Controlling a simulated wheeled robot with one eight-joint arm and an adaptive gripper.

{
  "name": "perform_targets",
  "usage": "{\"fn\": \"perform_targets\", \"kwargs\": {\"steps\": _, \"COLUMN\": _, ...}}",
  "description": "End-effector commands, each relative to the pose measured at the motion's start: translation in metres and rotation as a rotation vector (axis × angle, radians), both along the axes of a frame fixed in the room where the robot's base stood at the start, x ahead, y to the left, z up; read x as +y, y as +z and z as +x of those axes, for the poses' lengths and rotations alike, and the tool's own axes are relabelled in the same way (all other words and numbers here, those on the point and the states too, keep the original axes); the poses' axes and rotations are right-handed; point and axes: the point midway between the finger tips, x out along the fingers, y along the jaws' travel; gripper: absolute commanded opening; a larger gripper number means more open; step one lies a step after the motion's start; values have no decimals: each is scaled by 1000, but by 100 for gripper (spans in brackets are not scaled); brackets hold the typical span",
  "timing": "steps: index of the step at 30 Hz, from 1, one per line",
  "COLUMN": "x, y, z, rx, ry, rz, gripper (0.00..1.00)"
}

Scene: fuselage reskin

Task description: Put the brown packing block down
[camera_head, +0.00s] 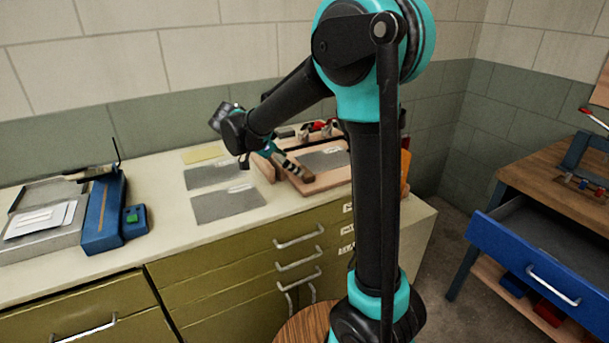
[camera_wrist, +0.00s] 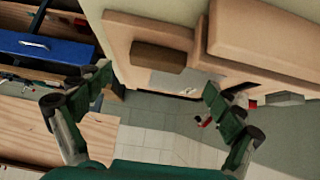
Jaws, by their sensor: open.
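The brown packing block (camera_wrist: 158,57) shows in the wrist view as a dark brown block against a lighter wooden board (camera_wrist: 122,30). It lies beyond the fingertips, apart from both fingers. My gripper (camera_wrist: 157,84) is open, with nothing visible between its fingers. In the head view my gripper (camera_head: 279,157) is low over the counter, at the left part of a wooden tray (camera_head: 337,176). A small brown piece (camera_head: 303,174) by the fingers there looks like the block. The fingers partly cover it, so contact cannot be told.
Grey sheets (camera_head: 228,203) lie on the counter left of the tray. A blue device (camera_head: 104,215) stands farther left. Small red and dark items (camera_head: 318,127) are behind the tray. An open blue drawer (camera_head: 530,262) juts from the wooden bench at right.

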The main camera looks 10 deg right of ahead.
Motion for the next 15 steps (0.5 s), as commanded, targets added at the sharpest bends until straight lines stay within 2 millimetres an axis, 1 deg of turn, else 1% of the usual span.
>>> {"fn": "perform_targets", "kwargs": {"steps": 3, "x": -14, "y": -10, "z": 1, "rx": -1, "ry": -4, "rz": 0, "gripper": 93}}
{"fn": "perform_targets", "kwargs": {"steps": 7, "x": -27, "y": -22, "z": 4, "rx": -1, "ry": -4, "rz": 0, "gripper": 93}}
{"fn": "perform_targets", "kwargs": {"steps": 11, "x": -34, "y": -30, "z": 7, "rx": -1, "ry": -1, "rz": 0, "gripper": 93}}
{"fn": "perform_targets", "kwargs": {"steps": 15, "x": -35, "y": -32, "z": 8, "rx": -1, "ry": -1, "rz": 0, "gripper": 93}}
